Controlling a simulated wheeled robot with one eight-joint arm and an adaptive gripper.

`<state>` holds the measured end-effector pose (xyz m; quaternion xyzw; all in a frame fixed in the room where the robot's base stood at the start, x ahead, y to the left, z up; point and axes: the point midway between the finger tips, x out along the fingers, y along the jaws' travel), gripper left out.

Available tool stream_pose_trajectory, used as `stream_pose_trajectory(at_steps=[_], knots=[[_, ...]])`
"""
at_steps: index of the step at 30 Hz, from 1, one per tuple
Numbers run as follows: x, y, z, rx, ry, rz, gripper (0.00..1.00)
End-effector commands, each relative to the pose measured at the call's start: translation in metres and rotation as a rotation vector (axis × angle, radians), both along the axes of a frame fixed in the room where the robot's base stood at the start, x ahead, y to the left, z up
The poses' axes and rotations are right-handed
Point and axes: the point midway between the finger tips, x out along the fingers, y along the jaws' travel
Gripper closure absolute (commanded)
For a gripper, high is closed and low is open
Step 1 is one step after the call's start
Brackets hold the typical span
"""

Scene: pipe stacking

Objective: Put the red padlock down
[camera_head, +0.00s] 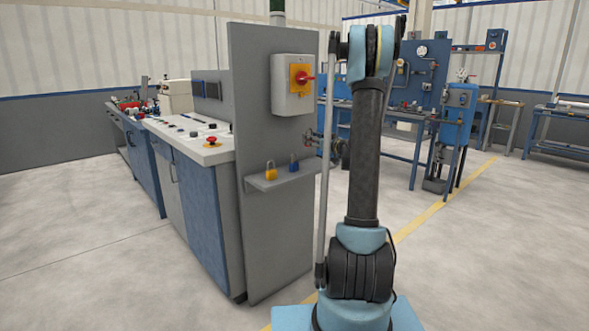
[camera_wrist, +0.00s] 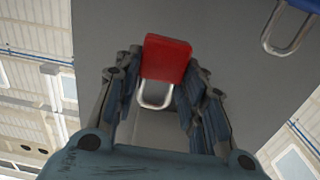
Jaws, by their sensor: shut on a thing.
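The red padlock (camera_wrist: 167,58) is in the wrist view, with its metal shackle pointing down in the picture. My gripper (camera_wrist: 161,80) is shut on it, one finger on each side. A blue padlock (camera_wrist: 300,8) is partly cut off at the top right of the wrist view, apart from the red one. The small grey shelf (camera_head: 262,185) there bears a yellow padlock and a blue padlock. I cannot tell whether the red padlock touches any surface.
The shelf sticks out from a tall grey panel (camera_head: 255,110). Above it is a grey switch box (camera_head: 291,101) with a red rotary handle on yellow. The yellow padlock (camera_head: 270,170) stands left of the blue one. A workbench (camera_head: 190,150) with buttons adjoins the panel at left.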

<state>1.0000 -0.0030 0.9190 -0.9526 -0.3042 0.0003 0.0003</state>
Motion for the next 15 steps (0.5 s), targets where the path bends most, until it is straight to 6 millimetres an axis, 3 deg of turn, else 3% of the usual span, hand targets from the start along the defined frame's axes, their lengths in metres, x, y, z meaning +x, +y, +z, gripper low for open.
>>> stream_pose_trajectory(at_steps=[9, 15], knots=[[0.000, 0.009, -0.043, 0.000, 0.000, 0.013, 0.88], [0.000, 0.010, -0.056, 0.001, -0.001, 0.013, 0.88]])
